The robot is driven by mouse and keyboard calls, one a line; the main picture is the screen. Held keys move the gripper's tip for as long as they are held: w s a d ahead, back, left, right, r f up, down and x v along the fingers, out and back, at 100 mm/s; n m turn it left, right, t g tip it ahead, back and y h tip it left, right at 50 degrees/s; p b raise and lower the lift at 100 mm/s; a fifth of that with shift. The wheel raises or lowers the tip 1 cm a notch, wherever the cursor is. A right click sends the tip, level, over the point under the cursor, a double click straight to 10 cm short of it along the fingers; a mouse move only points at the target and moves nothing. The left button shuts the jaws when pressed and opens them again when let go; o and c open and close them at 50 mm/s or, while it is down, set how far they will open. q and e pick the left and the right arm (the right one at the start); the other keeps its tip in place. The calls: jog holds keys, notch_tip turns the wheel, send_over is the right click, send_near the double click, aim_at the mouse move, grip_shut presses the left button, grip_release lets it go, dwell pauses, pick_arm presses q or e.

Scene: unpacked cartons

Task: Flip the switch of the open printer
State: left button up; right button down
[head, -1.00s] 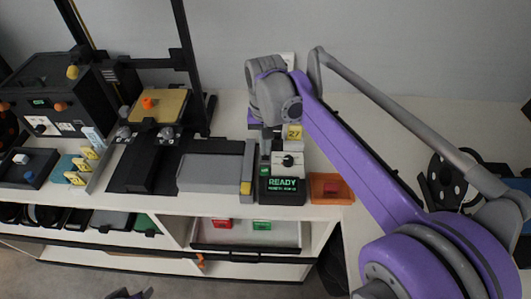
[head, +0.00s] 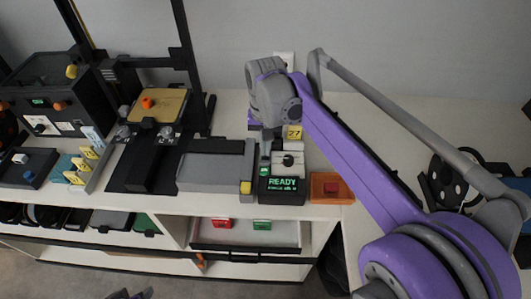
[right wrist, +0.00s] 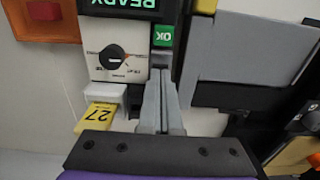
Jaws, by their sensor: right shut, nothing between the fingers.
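The open-frame printer has a black gantry and a tan bed (head: 160,106) with an orange knob on it. At its right is a control box with a green READY display (head: 282,184), a dial (right wrist: 112,57) and a green OK button (right wrist: 163,36). An orange box with a red rocker switch (head: 331,188) is right of the display; it is at the top left in the right wrist view (right wrist: 45,11). My right gripper (right wrist: 161,75) is shut and empty, its tips close to the OK button; contact is unclear. Only a purple and dark piece, possibly my left gripper, shows at the bottom edge.
A yellow tag marked 27 (right wrist: 101,115) sits beside the dial. A grey slab (head: 215,170) is left of the control box. A boxy closed machine (head: 60,95) stands at the far left. A black spool (head: 445,180) is at the right, behind my arm.

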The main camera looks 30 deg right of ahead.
pick_arm(q)
jog(key=shift+s+f+b, duration=0.1)
jog(key=shift+f+b, duration=0.2)
jog(key=shift+f, duration=0.1)
pick_arm(e)
jog(key=shift+f, duration=0.55)
jog(key=shift+r+p, duration=2.35)
jog(key=shift+r, duration=1.25)
pick_arm(q)
notch_tip(320, 180, up, 6)
jog(key=w, duration=0.1)
jog(key=shift+w, duration=0.35)
jog(key=shift+f, duration=0.15)
pick_arm(e)
jog(key=shift+f, duration=0.1)
pick_arm(q)
jog(key=shift+s, duration=0.1)
